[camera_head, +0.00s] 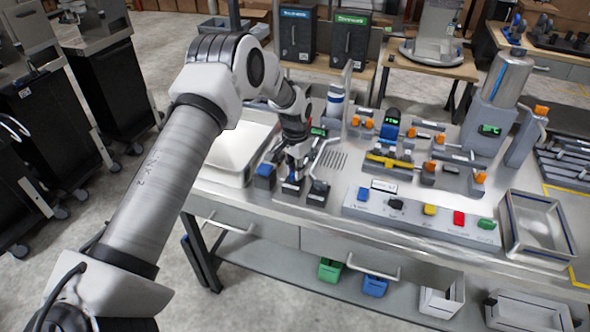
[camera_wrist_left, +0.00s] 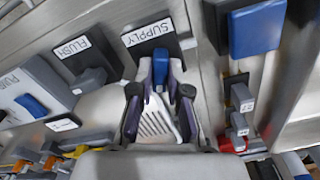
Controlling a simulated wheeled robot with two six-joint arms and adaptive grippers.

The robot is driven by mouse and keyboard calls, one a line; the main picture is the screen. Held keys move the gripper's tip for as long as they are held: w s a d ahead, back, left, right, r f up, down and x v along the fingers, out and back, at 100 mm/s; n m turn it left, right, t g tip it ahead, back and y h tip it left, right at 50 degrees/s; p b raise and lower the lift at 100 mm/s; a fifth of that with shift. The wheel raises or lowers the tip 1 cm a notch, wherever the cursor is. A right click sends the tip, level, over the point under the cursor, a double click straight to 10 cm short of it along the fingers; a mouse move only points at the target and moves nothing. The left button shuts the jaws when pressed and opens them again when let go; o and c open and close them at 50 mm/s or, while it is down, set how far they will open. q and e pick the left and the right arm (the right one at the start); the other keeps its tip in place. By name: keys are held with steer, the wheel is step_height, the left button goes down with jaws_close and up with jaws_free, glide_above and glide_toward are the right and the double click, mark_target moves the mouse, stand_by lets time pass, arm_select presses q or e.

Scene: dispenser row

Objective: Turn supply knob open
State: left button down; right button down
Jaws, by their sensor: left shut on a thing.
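The supply knob (camera_wrist_left: 160,59) is blue and sits on a dark base beside the label SUPPLY (camera_wrist_left: 148,32) in the left wrist view. My left gripper (camera_wrist_left: 160,74) is shut on it, with its fingers on both sides of the knob. In the head view my left gripper (camera_head: 293,164) reaches down to the supply fixture (camera_head: 292,187) near the front left of the bench, and its fingers partly cover the knob. The knob's exact turn angle is hard to tell. My right gripper is in neither view.
The flush knob (camera_wrist_left: 91,79) stands close beside, with its label FLUSH (camera_wrist_left: 70,47). A blue block (camera_head: 265,170) is just left of the gripper in the head view. A button panel (camera_head: 420,218) and an empty tray (camera_head: 538,228) lie to the right.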

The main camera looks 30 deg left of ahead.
arm_select(q)
steer(key=shift+s+d+f+n, duration=0.1)
steer(key=shift+f+n, duration=0.05)
steer(key=shift+n, duration=0.95)
steer(key=shift+s+f+n, duration=0.1)
steer(key=shift+n, duration=1)
steer(key=c, duration=1.1)
jaws_free()
steer(key=shift+c, duration=0.2)
steer(key=shift+w, duration=0.2)
steer(key=shift+r, duration=0.15)
steer(key=shift+r, duration=0.2)
step_height(320, 180, up, 12)
steer(key=shift+f, duration=0.25)
